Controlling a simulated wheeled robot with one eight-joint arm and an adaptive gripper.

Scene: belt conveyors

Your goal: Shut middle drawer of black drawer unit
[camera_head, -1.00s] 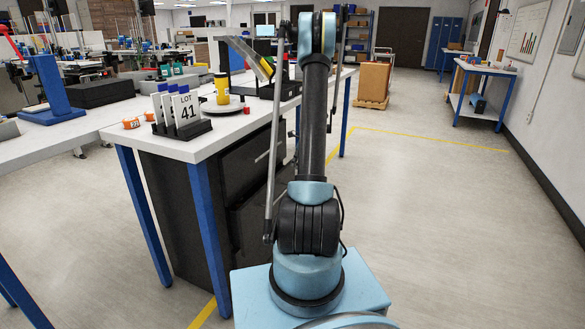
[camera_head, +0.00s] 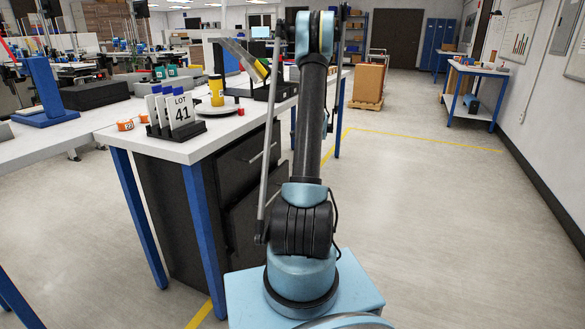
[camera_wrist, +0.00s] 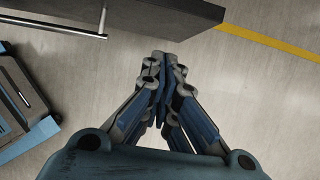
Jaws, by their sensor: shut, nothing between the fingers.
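The black drawer unit (camera_head: 174,212) stands under the white-topped table, with its drawer fronts facing right. A top drawer front with a pale bar handle (camera_head: 262,156) shows. Below it a dark drawer (camera_head: 243,218) seems to stand out from the unit; my arm hides part of it, so I cannot tell how far. In the wrist view a dark drawer edge (camera_wrist: 170,14) and a metal bar handle (camera_wrist: 55,28) lie at the top. My gripper (camera_wrist: 163,58) is shut and empty, just below that dark edge in the picture; contact is unclear. My arm hides it in the head view.
The white table (camera_head: 140,150) has blue legs (camera_head: 203,240) close to my base. On it are a LOT 41 card holder (camera_head: 188,135), a yellow cup (camera_head: 216,90) and a red block (camera_head: 252,135). The floor (camera_head: 430,220) on the right is clear.

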